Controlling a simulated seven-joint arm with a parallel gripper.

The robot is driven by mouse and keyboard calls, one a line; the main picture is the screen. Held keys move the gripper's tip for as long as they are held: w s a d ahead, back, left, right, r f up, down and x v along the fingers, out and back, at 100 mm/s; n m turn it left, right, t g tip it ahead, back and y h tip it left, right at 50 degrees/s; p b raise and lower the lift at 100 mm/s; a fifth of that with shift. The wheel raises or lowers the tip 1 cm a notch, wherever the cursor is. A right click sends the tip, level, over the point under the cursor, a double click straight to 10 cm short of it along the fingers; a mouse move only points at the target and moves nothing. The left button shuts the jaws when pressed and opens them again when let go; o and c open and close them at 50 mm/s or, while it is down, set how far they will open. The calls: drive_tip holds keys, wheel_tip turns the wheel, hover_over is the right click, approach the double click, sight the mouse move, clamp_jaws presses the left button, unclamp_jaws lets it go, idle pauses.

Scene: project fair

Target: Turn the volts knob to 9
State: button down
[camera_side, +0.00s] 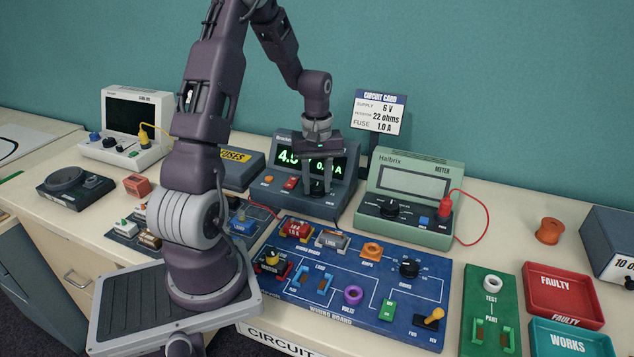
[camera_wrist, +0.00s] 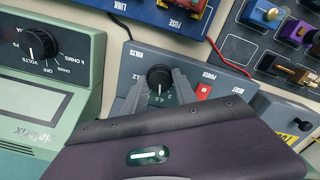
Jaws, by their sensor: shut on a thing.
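The volts knob (camera_wrist: 160,78) is a round black knob on the front of the grey power supply (camera_side: 345,207). My gripper (camera_wrist: 161,88) is shut on the knob, a finger on each side of it. In the wrist view a white line on the knob points down the picture, towards the printed 4.5; a 12 is printed at its left. In the side view my gripper (camera_side: 317,190) comes down in front of the supply and mostly hides the knob. The green display (camera_side: 289,157) starts with 4, with the rest partly covered by my gripper.
A red switch (camera_wrist: 203,91) sits close beside the knob. The green meter (camera_side: 408,205) stands to the right, with a red lead. The blue wiring board (camera_side: 330,262) lies in front.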

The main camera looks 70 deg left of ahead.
sight(317, 186)
drive_tip(key=m, duration=0.5)
drive_tip(key=shift+m, duration=0.4)
drive_tip(key=m, duration=0.5)
drive_tip(key=shift+m, duration=0.4)
drive_tip(key=c, duration=1)
unclamp_jaws()
wheel_tip(317, 186, up, 7)
drive_tip(key=shift+r, duration=0.1)
